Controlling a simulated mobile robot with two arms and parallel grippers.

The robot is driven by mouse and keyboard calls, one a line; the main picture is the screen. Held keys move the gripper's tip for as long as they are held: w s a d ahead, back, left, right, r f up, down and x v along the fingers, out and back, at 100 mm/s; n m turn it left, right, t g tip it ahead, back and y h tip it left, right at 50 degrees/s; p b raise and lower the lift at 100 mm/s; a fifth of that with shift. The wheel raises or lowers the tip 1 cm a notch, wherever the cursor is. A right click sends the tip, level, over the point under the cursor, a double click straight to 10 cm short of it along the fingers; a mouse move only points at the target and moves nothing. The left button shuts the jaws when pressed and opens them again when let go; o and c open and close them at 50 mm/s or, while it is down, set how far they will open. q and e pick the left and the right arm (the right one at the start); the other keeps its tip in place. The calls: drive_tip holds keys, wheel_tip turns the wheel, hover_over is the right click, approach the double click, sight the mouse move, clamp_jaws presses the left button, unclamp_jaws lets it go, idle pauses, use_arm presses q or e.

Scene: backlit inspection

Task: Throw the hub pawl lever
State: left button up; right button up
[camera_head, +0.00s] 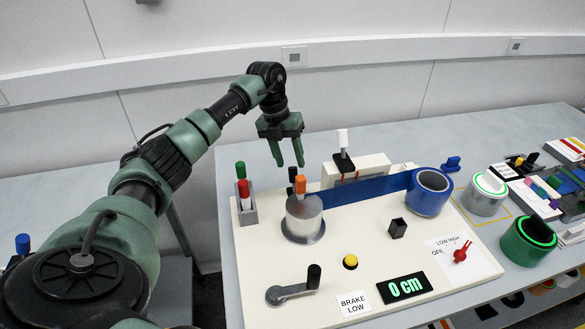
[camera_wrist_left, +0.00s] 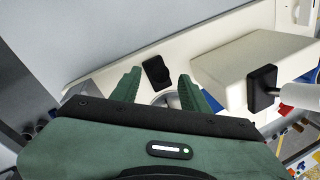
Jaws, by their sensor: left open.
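A silver metal hub (camera_head: 304,220) stands on the cream board, with an orange-capped lever (camera_head: 300,184) upright at its top. A small black-topped post (camera_head: 292,174) stands just behind it. I cannot tell which of these is the pawl lever. My left gripper (camera_head: 287,162) is open and empty, pointing down above and behind the hub. In the left wrist view a black piece (camera_wrist_left: 157,72) shows between the open fingers (camera_wrist_left: 160,82), apart from both. The hub is mostly hidden there by my gripper. My right gripper is not in view.
A blue strap (camera_head: 365,189) runs from the hub to a blue roll (camera_head: 432,192).

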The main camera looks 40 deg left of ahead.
sight(292, 168)
use_arm(q)
drive_tip(key=shift+p+x, duration=0.35)
drive_tip(key=shift+x, duration=1.6)
clamp_jaws()
